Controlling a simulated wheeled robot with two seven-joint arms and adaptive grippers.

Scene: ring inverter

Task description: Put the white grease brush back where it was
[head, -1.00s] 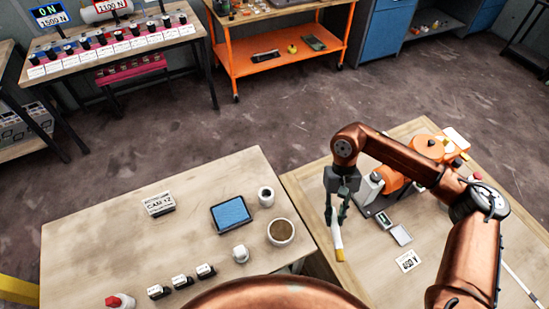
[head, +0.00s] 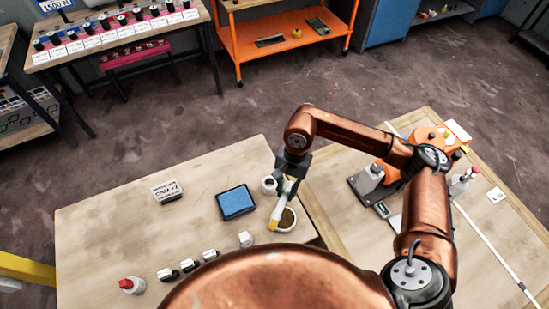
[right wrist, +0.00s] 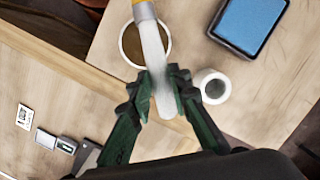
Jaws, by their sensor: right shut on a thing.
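The white grease brush (head: 279,212) has a pale handle and a yellow end. It is held in my right gripper (head: 287,185), with its yellow end pointing down over the cup of brown grease (head: 289,222). In the right wrist view the two green fingers of my right gripper (right wrist: 160,100) are shut on the white handle of the brush (right wrist: 153,55). The yellow end overlaps the rim of the cup (right wrist: 124,46) there; I cannot tell whether it touches. My left gripper is not in view.
A white cylinder with a dark opening (head: 269,185) stands just behind the cup. A blue pad in a dark tray (head: 236,202) lies to the left. Several small black-and-white blocks (head: 190,264) and a red-capped bottle (head: 131,286) stand near the front.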

